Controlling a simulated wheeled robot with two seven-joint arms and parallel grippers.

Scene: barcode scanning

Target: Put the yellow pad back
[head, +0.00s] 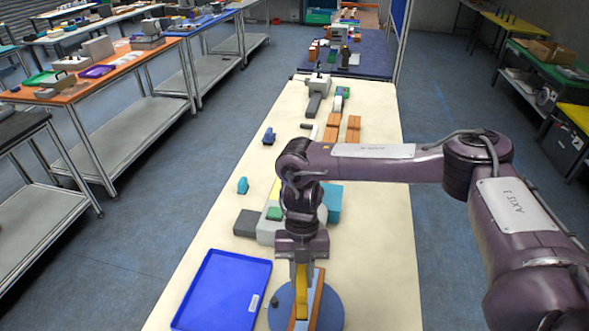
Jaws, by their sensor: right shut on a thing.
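My right gripper (301,262) points down near the bottom middle of the head view. It is shut on the yellow pad (301,293), a narrow upright yellow piece. The pad is over a round blue disc (334,306), close beside a brown block (317,299). I cannot tell whether the pad touches the disc or the block. My left gripper is not in view.
An empty blue tray (222,290) lies left of the disc on the cream table (375,220). A grey machine with a green part (274,213) and a teal box (333,196) stand behind the gripper. Brown blocks (353,128) lie farther back. The table's right side is clear.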

